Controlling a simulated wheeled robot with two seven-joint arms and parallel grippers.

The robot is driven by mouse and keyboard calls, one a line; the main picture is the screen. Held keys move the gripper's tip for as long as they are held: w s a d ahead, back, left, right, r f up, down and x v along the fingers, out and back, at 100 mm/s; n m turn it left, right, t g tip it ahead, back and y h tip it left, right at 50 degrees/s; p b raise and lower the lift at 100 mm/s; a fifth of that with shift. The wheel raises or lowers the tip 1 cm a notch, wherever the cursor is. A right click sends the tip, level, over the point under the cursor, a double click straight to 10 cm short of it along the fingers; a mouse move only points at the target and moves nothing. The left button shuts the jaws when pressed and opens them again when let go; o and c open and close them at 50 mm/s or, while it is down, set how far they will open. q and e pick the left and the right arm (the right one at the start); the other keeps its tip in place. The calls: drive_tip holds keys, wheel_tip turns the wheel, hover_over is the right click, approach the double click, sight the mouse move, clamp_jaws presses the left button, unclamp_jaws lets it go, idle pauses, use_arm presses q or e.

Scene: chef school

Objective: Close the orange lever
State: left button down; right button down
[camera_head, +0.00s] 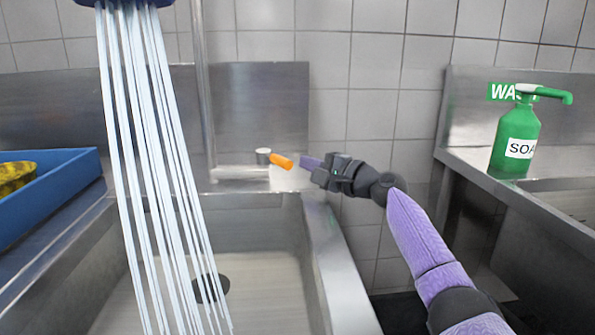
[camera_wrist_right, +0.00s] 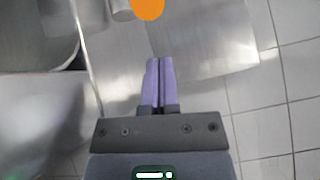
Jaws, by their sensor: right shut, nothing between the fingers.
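The orange lever (camera_head: 281,161) sticks out to the right from a small grey metal fitting (camera_head: 263,156) on the sink's back ledge. In the right wrist view the orange lever (camera_wrist_right: 148,8) is at the top edge, partly cut off, just beyond my fingertips. My right gripper (camera_head: 308,162) reaches in from the right, its purple fingertips close to the lever's right end. In the right wrist view my right gripper (camera_wrist_right: 159,64) is shut with its fingers together and empty. A visible gap lies between the fingertips and the lever there. My left gripper is out of view.
Water streams (camera_head: 150,150) fall from a blue shower head (camera_head: 125,3) into the steel sink (camera_head: 335,270). A blue tray (camera_head: 50,195) with a yellow item (camera_head: 15,177) stands left. A green soap bottle (camera_head: 515,140) stands on the right counter.

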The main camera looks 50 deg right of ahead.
sight(275, 162)
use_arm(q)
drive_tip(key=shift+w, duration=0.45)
use_arm(e)
drive_tip(key=shift+w+a+r, duration=0.1)
drive_tip(key=shift+a+r, duration=0.1)
drive_tip(key=shift+a, duration=0.55)
drive_tip(key=shift+a+r, duration=0.15)
drive_tip(key=shift+a, duration=0.55)
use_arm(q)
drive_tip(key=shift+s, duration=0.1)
